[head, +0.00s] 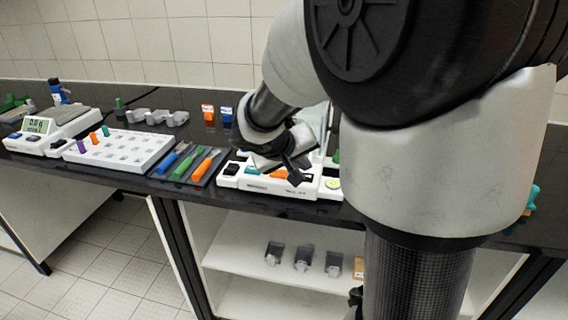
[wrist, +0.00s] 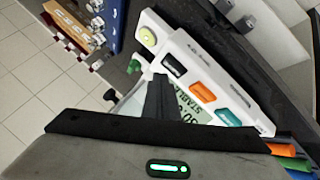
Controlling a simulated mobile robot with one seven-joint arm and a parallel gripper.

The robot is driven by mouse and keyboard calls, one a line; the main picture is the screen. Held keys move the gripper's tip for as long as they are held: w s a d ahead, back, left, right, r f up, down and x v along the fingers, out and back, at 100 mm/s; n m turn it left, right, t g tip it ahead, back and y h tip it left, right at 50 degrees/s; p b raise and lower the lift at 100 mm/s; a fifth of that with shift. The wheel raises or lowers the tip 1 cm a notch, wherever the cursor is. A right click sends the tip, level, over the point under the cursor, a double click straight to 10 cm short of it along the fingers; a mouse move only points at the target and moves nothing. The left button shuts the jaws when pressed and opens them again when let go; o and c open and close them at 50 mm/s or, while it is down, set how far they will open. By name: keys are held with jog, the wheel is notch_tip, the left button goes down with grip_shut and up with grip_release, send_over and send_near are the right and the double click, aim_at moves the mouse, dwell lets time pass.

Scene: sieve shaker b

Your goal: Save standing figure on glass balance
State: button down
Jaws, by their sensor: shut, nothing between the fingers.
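The glass balance (head: 315,190) is white, with a row of coloured keys on its front panel and clear glass behind. In the wrist view, the panel has a black key (wrist: 174,66), an orange key (wrist: 203,92), a teal key (wrist: 228,117) and a round yellow-green level (wrist: 148,36). Its lit display (wrist: 192,112) shows the word STABLE; the figure is partly hidden by my fingers and not fully readable. My gripper (wrist: 160,77) is shut and empty, fingertips close to the black key beside the orange one; I cannot tell whether they touch. My gripper also shows in the head view (head: 299,181).
Left of the balance are a dark mat with blue, green and orange tools (head: 184,163), a white tray (head: 110,151) and a second balance (head: 45,130) with a display. Orange and blue boxes (head: 208,113) stand behind. A shelf below holds several small containers (head: 303,258).

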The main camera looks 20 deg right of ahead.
jog(key=shift+f, duration=0.15)
dwell(0.7)
jog(key=shift+f+b, duration=0.3)
jog(key=shift+b, duration=0.5)
jog(key=shift+f+b, duration=0.45)
jog(key=shift+b, duration=0.2)
dwell(0.4)
jog(key=shift+r+p, duration=0.45)
jog(key=shift+r, duration=0.45)
jog(key=shift+r, duration=0.1)
jog(key=shift+r+p, duration=1.5)
jog(key=shift+r, duration=0.95)
